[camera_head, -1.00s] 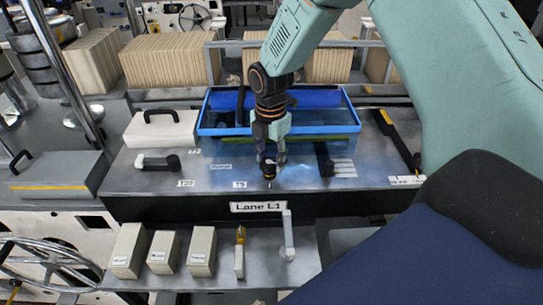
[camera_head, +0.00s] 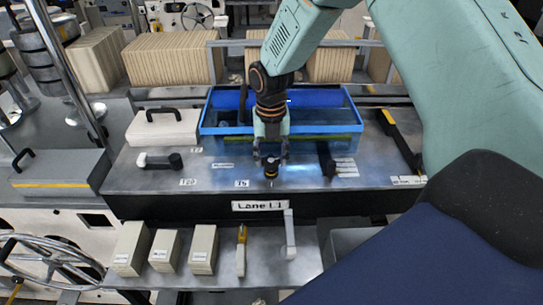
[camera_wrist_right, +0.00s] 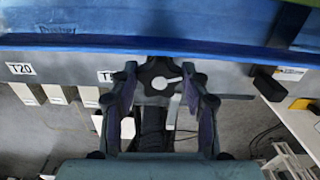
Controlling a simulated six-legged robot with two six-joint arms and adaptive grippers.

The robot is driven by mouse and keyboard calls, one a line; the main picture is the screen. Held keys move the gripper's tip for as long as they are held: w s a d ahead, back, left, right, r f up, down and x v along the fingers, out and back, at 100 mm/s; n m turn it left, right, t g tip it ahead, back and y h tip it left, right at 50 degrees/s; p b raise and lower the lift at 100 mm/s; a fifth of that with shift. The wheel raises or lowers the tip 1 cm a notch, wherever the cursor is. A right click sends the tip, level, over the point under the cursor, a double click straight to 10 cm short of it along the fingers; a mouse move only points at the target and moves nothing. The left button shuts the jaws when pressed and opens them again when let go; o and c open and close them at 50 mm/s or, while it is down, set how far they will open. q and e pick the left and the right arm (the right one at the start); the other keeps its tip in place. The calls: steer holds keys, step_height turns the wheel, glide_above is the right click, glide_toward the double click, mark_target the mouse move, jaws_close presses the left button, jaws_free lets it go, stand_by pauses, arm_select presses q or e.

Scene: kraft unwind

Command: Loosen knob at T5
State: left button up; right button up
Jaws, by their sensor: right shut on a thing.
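The dark, lobed knob (camera_head: 271,172) stands on the grey metal panel (camera_head: 213,205), just right of a small white label (camera_head: 241,184) that reads like T5. In the right wrist view the knob (camera_wrist_right: 159,79) shows several lobes and a pale centre. My right gripper (camera_head: 271,160) points down over it, with one finger on each side. My left gripper is not in view.
A blue tray (camera_head: 208,128) lies right behind the gripper. A black-and-white lever (camera_head: 160,161) is to the left, and a dark block (camera_head: 327,160) to the right. A white case (camera_head: 163,130) stands back left. Small boxes (camera_head: 203,250) line the lower shelf.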

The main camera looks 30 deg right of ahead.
mark_target(271, 159)
steer(key=shift+s+f+n, duration=0.2)
steer(key=shift+n, duration=0.1)
steer(key=o, duration=1.1)
steer(key=shift+w, duration=0.3)
steer(key=shift+o, duration=0.2)
steer(key=shift+r, duration=0.1)
steer(key=shift+r, duration=0.2)
step_height(271, 159, up, 12)
steer(key=shift+f, duration=0.15)
